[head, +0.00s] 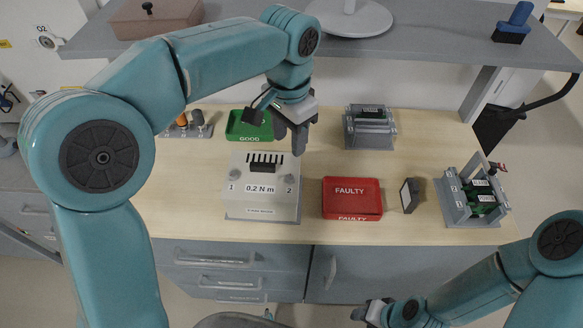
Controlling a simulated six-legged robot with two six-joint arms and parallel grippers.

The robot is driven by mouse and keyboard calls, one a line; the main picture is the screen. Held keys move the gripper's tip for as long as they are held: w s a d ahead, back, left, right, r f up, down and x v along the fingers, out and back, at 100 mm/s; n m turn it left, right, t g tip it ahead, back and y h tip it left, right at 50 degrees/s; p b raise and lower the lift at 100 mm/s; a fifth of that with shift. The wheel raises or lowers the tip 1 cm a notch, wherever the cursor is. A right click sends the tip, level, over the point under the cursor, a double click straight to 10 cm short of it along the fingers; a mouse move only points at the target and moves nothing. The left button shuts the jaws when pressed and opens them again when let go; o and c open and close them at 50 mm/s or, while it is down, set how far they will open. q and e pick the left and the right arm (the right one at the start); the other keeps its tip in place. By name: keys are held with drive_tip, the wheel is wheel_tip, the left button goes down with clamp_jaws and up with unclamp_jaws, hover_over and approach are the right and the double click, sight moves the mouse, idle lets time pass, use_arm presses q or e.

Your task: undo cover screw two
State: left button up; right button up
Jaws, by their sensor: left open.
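The pale cover box (262,206) stands on the bench, marked "0.2 N m", with a black slotted vent on top. Screw one (234,174) is a grey knob at its left, beside the label 1. Screw two (290,180) is a similar grey knob at its right, near the label 2. My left gripper (293,142) is open, fingers pointing down, behind and above screw two, with nothing seen between its fingers. It appears apart from the screw. My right gripper (368,313) is low at the bottom, in front of the bench; its jaws are too small to read.
A green GOOD tray (236,138) lies behind the box. A red FAULTY tray (368,192) is at its right, then a small dark block (409,195) and a grey rack with green boards (449,205). Another grey fixture (370,143) stands behind. A shelf (400,48) overhangs the back.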

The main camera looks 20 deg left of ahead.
sight(290, 176)
use_arm(q)
drive_tip(key=f, duration=1.1)
drive_tip(key=shift+s+d+f+p, duration=0.15)
drive_tip(key=shift+s+p, duration=0.05)
drive_tip(key=shift+p, duration=0.1)
drive_tip(key=shift+w, duration=0.1)
clamp_jaws()
